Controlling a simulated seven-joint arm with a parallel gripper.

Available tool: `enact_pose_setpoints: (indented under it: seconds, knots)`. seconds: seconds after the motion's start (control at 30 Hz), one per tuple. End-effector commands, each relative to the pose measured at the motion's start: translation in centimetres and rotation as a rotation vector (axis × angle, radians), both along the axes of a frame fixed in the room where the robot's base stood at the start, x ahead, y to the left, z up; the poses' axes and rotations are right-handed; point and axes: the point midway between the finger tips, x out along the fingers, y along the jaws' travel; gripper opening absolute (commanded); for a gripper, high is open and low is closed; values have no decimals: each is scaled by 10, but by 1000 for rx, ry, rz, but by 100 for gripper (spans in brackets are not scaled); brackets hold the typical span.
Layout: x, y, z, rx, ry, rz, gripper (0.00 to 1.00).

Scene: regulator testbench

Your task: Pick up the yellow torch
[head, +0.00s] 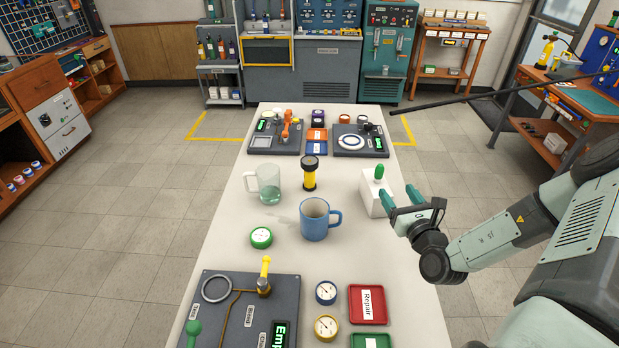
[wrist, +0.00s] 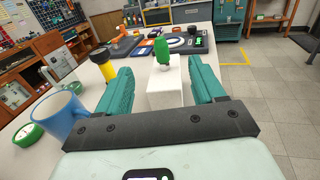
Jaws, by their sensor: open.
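The yellow torch (head: 309,174) stands upright on the white table, with a black head on top and a black base. In the wrist view the torch (wrist: 52,76) is at the left, outside my left finger and partly hidden by it. My gripper (head: 400,196) is open and empty, to the right of the torch in the head view. In the wrist view its teal fingers (wrist: 163,88) point at a white block (wrist: 166,90) with a green knob (wrist: 161,50) on it. In the head view the white block (head: 372,199) is between the torch and my gripper.
A blue mug (head: 314,222) and a clear glass mug (head: 267,184) stand close to the torch. A green round gauge (head: 261,237) lies front left. Dark panels (head: 360,141) stand at the far end, and another panel (head: 230,315) lies at the near end.

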Motion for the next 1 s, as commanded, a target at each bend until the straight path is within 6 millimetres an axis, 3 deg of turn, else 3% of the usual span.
enact_pose_setpoints:
  seconds: [0.13,0.5,0.77,1.0]
  knots:
    - [1,-1,23,-2,-4,0,68]
    - [0,3,115,2,0,12,68]
    - [-19,101,99,179,184,433,68]
    - [-62,175,69,157,498,787,68]
